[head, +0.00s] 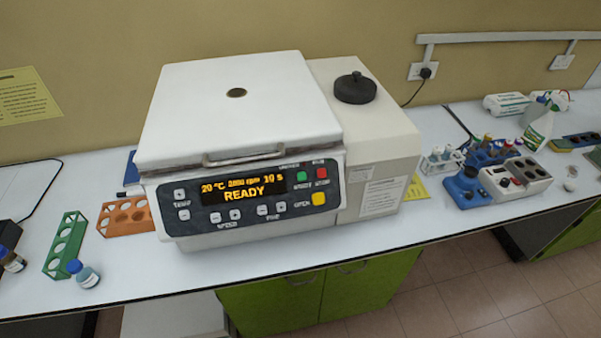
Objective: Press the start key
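A white centrifuge (236,130) stands on the bench with its lid closed. Its front panel has a dark display (243,189) with amber text that includes "READY". A green key (302,175) sits right of the display, with a red key (321,173) to its right and a larger yellow key (319,198) below. The small label at the green key is too blurred to read for sure. Several small grey keys line the left and lower parts of the panel. Neither of my grippers shows in the head view.
A green rack (66,243), an orange rack (125,216) and a blue-capped bottle (84,274) stand left of the centrifuge. Racks with tubes and a grey-and-blue device (515,178) stand at the right. Bare bench (400,235) runs along the front edge.

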